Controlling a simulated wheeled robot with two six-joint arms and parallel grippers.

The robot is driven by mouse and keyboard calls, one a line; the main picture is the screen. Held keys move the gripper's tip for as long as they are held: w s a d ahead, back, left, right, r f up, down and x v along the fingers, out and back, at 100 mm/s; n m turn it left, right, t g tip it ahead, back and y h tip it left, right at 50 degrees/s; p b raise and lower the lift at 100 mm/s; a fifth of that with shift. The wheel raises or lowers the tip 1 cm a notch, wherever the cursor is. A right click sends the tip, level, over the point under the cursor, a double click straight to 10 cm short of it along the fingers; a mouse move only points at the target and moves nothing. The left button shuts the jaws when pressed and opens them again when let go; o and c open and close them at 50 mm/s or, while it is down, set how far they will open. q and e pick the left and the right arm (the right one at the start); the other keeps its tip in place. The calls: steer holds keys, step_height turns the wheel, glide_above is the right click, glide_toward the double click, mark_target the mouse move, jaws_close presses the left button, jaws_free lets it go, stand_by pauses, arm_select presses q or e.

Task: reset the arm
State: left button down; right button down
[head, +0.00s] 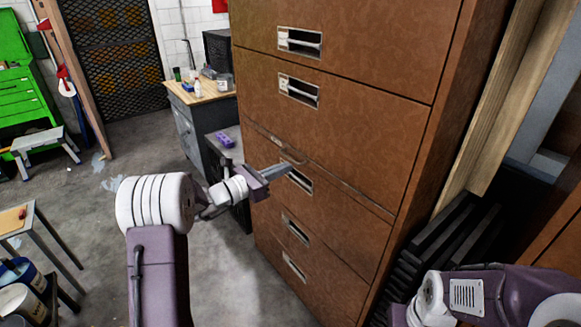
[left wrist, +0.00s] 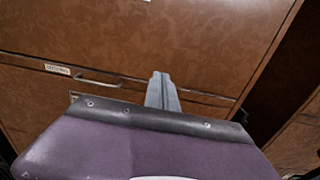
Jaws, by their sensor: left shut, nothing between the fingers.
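My left gripper (head: 285,169) is in front of a tall brown cabinet (head: 360,100), at the height of its middle drawer. Its fingers are shut with nothing between them. They point at the cabinet near a recessed metal handle (head: 299,179); I cannot tell whether they touch it. The left wrist view shows the closed fingers (left wrist: 162,92) before the brown drawer front, to the right of a handle (left wrist: 98,79). The middle drawer's top edge looks slightly out from the cabinet front. My right arm shows at the lower right, but its gripper is not visible.
A grey workbench (head: 204,92) with a wooden top and small items stands behind, left of the cabinet. A purple object (head: 224,139) lies on a lower dark surface. A green tool chest (head: 22,95), a step stool (head: 44,145) and paint cans (head: 22,303) are at left. Open floor lies between.

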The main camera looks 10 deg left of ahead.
arm_select(q)
steer(key=s+d+r+m+g+h, duration=0.25)
steer(key=s+d+r+m, duration=0.2)
steer(key=d, duration=0.45)
steer(key=s+d+f+m+g+y+p, duration=0.1)
steer(key=s+d+f+m+g, duration=0.15)
steer(key=s, duration=0.35)
steer(key=s+d+f+m+g+y, duration=0.1)
steer(key=s+d+f+m+g, duration=0.1)
steer(key=s+d+f+g, duration=0.3)
steer(key=s+a+f+m+g+y, duration=0.2)
steer(key=s+a+f+m+y, duration=0.15)
steer(key=s, duration=0.25)
steer(key=s+a+f+m+g+y, duration=0.1)
steer(key=s+a+f+m+y, duration=0.1)
steer(key=s+f+m, duration=0.4)
steer(key=s+a+f+m+y, duration=0.2)
steer(key=a+m+y, duration=0.1)
steer(key=a, duration=0.3)
steer(key=s+a+f+m+y, duration=0.1)
steer(key=a+f+m+y, duration=0.1)
steer(key=a+m, duration=0.4)
steer(key=shift+s+a+f+t+y+p, duration=0.3)
steer(key=shift+s+a+f+y+p, duration=0.1)
steer(key=shift+y, duration=0.4)
